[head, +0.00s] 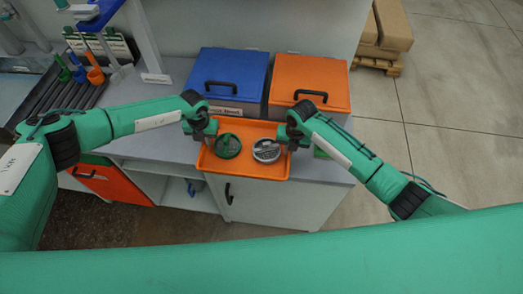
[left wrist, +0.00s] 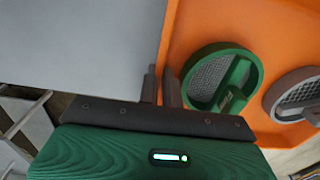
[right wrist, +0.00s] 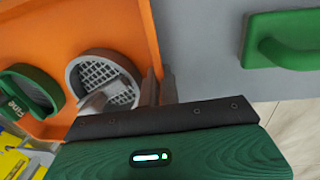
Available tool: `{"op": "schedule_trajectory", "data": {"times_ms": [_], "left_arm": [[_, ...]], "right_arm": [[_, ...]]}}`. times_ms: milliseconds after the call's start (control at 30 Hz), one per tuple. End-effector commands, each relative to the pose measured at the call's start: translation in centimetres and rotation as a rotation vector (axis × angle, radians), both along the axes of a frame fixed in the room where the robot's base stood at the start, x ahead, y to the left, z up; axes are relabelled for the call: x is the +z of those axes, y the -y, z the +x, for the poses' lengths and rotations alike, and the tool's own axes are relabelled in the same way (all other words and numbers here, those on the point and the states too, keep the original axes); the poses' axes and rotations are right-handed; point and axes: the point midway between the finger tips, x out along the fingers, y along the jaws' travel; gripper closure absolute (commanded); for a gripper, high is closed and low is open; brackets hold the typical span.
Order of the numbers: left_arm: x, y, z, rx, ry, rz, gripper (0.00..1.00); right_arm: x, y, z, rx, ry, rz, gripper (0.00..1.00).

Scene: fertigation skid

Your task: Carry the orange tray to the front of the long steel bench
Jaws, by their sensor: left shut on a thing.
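The orange tray (head: 240,173) is at the front edge of the grey worktop (head: 145,143), above a white cabinet; I cannot tell whether it rests or hangs just clear. In it lie a green round strainer (head: 228,146), left, and a grey round strainer (head: 266,151), right. My left gripper (head: 207,141) is shut on the tray's left wall; its fingers (left wrist: 160,88) straddle the wall in the left wrist view. My right gripper (head: 293,143) is at the right wall, its fingers (right wrist: 158,90) close on both sides of it. No long steel bench is clearly identifiable.
A blue lidded box (head: 228,75) and an orange lidded box (head: 308,82) stand behind the tray. A roller rack (head: 75,90) and coloured scoops are at left. Cartons (head: 388,28) on a pallet stand at the back right. Floor at right is clear.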

Motion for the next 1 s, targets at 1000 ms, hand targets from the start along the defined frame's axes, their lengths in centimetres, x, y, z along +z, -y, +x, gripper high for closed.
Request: {"op": "schedule_trajectory", "data": {"times_ms": [1000], "left_arm": [[6.8, 0.0, 0.1, 0.000, 0.002, 0.000, 0.72]], "right_arm": [[-0.8, 0.0, 0.0, 0.000, 0.000, 0.000, 0.75]]}}
